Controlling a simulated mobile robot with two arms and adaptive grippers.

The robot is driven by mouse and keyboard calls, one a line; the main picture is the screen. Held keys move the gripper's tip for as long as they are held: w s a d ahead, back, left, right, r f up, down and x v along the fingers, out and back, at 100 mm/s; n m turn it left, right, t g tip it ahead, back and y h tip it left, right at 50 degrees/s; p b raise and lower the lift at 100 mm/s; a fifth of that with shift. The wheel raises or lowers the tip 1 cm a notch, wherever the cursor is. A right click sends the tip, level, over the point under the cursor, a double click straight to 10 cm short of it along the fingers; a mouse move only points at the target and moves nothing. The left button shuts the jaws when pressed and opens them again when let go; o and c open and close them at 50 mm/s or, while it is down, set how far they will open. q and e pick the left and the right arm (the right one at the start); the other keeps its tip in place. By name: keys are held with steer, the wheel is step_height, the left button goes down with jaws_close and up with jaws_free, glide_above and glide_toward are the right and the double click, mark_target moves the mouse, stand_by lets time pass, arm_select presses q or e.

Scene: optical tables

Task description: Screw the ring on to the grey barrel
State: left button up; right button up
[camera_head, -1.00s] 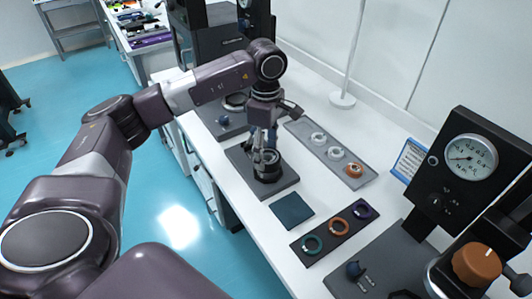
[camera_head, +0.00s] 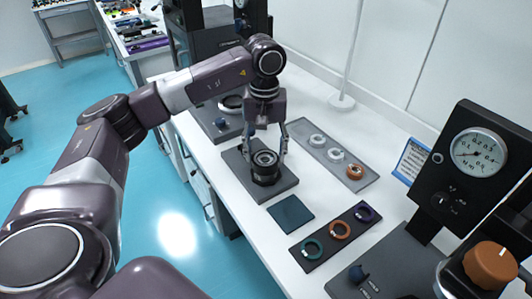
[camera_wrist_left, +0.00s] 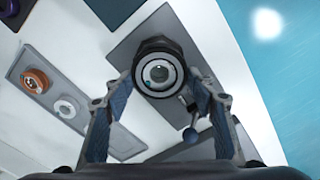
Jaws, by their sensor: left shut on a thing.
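The dark grey barrel (camera_head: 266,177) stands upright on a dark grey base plate (camera_head: 285,190). A dark ring (camera_wrist_left: 158,48) sits at its top, around a pale round opening seen in the left wrist view. My left gripper (camera_head: 266,156) points down over the barrel, one finger on each side, shut on the ring at the barrel's top. In the left wrist view the fingertips (camera_wrist_left: 160,84) flank the round top. Where ring and barrel meet cannot be made out. My right gripper is not in view.
A grey tray (camera_head: 322,150) with two pale rings and an orange one lies to the right. Nearer are a teal mat (camera_head: 291,210) and a dark tray (camera_head: 325,241) with teal, orange and purple rings. A black gauge stand (camera_head: 453,195) is at right.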

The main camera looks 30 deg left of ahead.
arm_select(q)
steer(key=shift+s+f, duration=0.2)
steer(key=shift+s, duration=0.15)
steer(key=o, duration=1.5)
steer(key=shift+s+a+r, duration=0.2)
steer(key=shift+w+d, duration=0.1)
steer(key=shift+w, duration=0.1)
steer(key=shift+c, duration=0.9)
